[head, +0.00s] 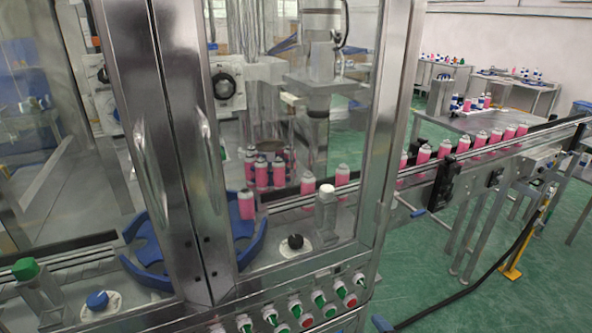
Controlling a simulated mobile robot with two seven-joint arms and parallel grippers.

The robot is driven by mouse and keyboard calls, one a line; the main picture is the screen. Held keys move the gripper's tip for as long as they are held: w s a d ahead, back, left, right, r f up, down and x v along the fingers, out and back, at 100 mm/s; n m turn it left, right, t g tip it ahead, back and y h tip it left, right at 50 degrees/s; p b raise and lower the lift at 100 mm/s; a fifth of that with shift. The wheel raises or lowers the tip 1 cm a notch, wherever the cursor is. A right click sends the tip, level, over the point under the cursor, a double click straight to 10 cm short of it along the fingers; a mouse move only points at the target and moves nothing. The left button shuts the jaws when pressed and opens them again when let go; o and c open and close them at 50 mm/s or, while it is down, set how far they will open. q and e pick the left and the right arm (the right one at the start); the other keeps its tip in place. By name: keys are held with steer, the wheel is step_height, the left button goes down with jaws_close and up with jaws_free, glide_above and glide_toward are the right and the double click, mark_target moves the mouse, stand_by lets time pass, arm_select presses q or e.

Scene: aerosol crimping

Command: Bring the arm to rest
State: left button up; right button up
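Neither of my grippers nor my arms shows in the head view. A glass-walled crimping machine with steel door frames (178,130) fills the left and middle of the view. Behind its glass, several pink cans (262,173) stand upright near the central head. More pink cans (326,208) stand upright on the conveyor inside. A blue star wheel (150,250) lies low inside, partly hidden by the door frames.
A conveyor (480,155) with a row of pink cans runs out to the right. A panel of green, red and white switches (297,307) lines the machine's front. Tables with bottles (500,100) stand behind. Green floor (440,290) is open at lower right, crossed by a black cable.

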arm_select(q)
steer(key=shift+s, duration=0.1)
arm_select(e)
steer(key=s+d+f+m+g+h, duration=0.1)
steer(key=s+d+m+g+h, duration=0.1)
steer(key=s+m, duration=0.5)
steer(key=s+d+f+m+g+h, duration=0.2)
steer(key=s+d+m+g+h, duration=0.1)
steer(key=s+m, duration=0.4)
steer(key=shift+s+d+h, duration=0.5)
steer(key=shift+s+d, duration=0.2)
steer(key=shift+s, duration=0.45)
arm_select(q)
steer(key=shift+s+f, duration=0.15)
steer(key=shift+s, duration=0.05)
steer(key=shift+w, duration=0.3)
